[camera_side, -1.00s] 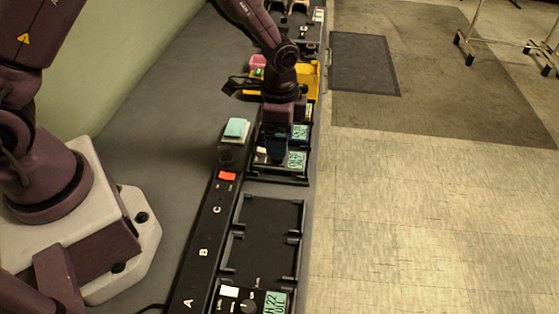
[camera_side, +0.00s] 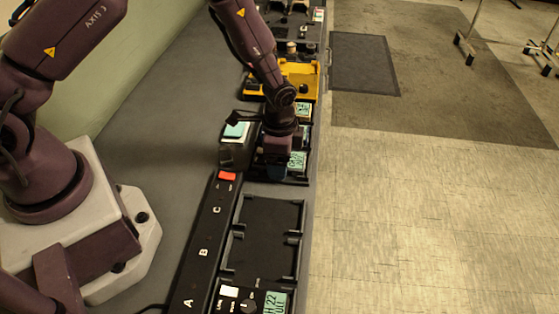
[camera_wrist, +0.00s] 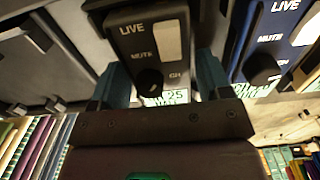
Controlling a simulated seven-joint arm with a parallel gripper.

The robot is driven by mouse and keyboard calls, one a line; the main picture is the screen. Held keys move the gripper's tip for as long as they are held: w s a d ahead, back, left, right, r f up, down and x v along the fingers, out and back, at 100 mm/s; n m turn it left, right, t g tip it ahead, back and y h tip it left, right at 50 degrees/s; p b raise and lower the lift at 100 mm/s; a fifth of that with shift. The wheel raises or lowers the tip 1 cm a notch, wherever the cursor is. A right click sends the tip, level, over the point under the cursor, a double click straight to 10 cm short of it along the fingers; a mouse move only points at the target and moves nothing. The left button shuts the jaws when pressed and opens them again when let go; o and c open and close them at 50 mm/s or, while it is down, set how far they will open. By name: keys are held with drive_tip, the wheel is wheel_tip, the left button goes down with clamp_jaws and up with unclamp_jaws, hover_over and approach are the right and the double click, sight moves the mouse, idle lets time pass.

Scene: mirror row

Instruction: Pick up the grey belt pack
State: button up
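A dark grey belt pack (camera_wrist: 147,40) with LIVE, MUTE and CH lettering, a pale label and a knob lies between my gripper's teal fingers in the wrist view. Its green display reads 25, partly covered by my gripper. My gripper (camera_wrist: 162,68) is open, one finger on each side of this pack; a gap shows at the right finger. In the side view my gripper (camera_side: 277,172) points down over the pack, whose green display (camera_side: 297,160) shows beside it. The rest of the pack is hidden there.
A dark blue pack (camera_wrist: 272,42) stands close at the right in the wrist view. Nearer the side camera are an empty black bay (camera_side: 265,238) and another pack (camera_side: 250,301). A block with a light-blue top (camera_side: 236,131) stands left of my gripper; a yellow tray (camera_side: 298,69) is behind.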

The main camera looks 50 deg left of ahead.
drive_tip(key=c, duration=0.7)
drive_tip(key=shift+o, duration=0.2)
